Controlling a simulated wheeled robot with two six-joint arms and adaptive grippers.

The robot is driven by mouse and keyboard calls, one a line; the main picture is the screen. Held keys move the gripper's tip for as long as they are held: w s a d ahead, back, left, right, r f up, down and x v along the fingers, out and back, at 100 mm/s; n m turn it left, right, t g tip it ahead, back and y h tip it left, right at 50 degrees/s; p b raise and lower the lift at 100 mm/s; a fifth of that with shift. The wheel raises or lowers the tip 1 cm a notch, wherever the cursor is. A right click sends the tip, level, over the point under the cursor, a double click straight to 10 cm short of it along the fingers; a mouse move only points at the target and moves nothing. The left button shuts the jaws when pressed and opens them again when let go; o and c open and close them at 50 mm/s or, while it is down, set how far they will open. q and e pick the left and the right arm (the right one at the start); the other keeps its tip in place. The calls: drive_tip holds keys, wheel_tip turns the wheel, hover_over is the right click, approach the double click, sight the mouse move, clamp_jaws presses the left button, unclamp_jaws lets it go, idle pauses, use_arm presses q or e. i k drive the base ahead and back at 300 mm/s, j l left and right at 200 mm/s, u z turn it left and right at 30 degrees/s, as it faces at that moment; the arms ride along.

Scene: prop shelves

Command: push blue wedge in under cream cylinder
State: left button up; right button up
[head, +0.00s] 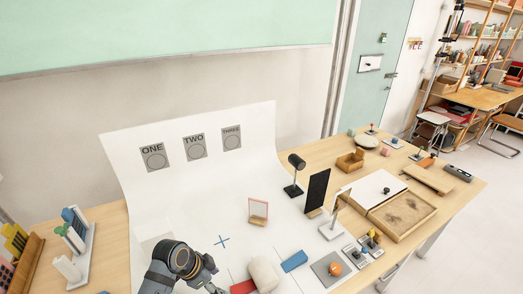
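The cream cylinder (264,273) lies on its side on the white sheet near the bottom edge of the head view. The blue wedge (294,261) is close beside it on the right; I cannot tell whether they touch. A red wedge (243,287) is at the cylinder's lower left, partly cut off by the frame. My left gripper (212,280) is at the bottom, left of the cylinder and apart from the blue wedge. Its fingertips are small and partly cut off, so I cannot tell whether it is open. My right gripper is out of view.
A small pink-framed stand (258,211), a black lamp (295,175), a black panel (317,192) and a white stand (332,228) are behind. A grey square with an orange ball (335,269) is at right. The sheet around the blue cross (222,241) is clear.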

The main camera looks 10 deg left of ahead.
sight(301, 257)
drive_tip(key=k+l, duration=0.3)
drive_tip(key=k, duration=0.15)
drive_tip(key=k+l, duration=0.3)
drive_tip(key=k, duration=0.15)
